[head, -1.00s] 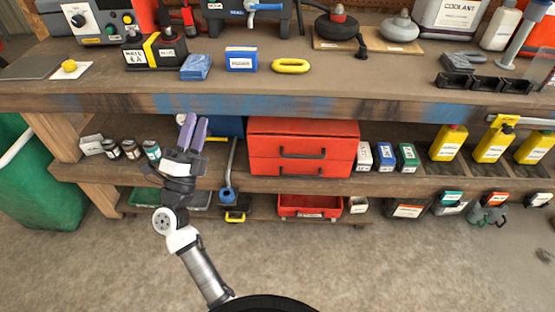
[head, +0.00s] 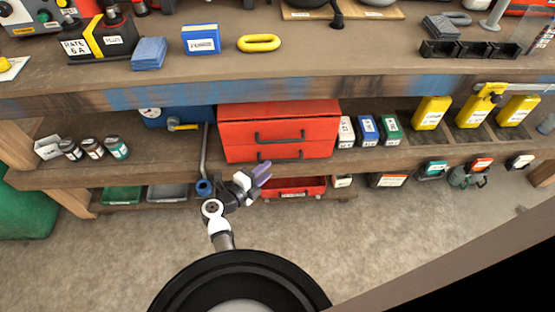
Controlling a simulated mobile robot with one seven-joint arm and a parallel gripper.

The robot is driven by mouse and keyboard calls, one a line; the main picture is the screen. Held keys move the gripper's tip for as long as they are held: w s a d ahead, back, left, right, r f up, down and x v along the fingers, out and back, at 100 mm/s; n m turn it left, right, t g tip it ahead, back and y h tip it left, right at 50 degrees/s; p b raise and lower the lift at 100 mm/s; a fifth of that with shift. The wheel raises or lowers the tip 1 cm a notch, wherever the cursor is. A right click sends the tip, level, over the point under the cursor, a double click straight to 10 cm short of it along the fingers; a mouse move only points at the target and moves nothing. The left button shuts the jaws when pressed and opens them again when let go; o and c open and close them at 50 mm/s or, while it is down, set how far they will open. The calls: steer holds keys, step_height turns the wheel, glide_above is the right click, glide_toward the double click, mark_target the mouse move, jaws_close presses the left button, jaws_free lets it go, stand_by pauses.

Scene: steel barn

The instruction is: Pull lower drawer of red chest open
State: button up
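The red chest (head: 240,141) sits on the middle shelf under the workbench, with two drawers, each with a dark bar handle. The upper handle (head: 280,137) shows whole. The lower drawer's handle (head: 279,155) sits near the chest's bottom edge. Both drawers look shut. My gripper (head: 262,173) is in front of and below the chest's lower front, its purple fingers pointing right and a little up. It holds nothing that I can see. I cannot tell how far its fingers are apart or whether it touches the chest.
White, blue and green boxes (head: 368,130) stand right of the chest, then yellow bottles (head: 431,112). A grey bar tool with a blue end (head: 204,187) leans left of it. A red bin (head: 296,187) sits below. The floor (head: 120,262) in front is clear.

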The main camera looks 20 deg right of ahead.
steer(key=x, duration=0.7)
steer(key=shift+w, duration=0.1)
jaws_close()
